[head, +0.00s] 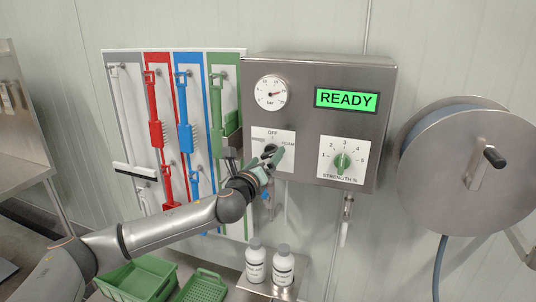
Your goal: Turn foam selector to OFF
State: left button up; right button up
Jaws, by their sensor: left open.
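The foam selector (270,148) is a dark knob on a white plate on the front of a steel control box (310,120). The plate reads OFF at the top and FOAM at the right, with another label at the left. My right gripper is not in view.
A green strength dial (341,162), a gauge (271,93) and a green READY display (346,99) share the box. Two white bottles (283,266) stand on a shelf below. Coloured tools hang on a board (230,100) at left. A hose reel (450,175) is at right.

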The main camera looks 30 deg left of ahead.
pick_arm(q)
jog(key=shift+x, duration=0.85)
jog(key=shift+c, duration=0.4)
jog(key=c, duration=1.3)
jog(key=shift+n, duration=0.3)
jog(key=n, duration=0.5)
jog(key=shift+f+n, duration=0.1)
jog(key=shift+n, duration=0.2)
jog(key=n, duration=0.5)
jog(key=shift+n+p, duration=0.3)
jog(key=shift+n, duration=0.1)
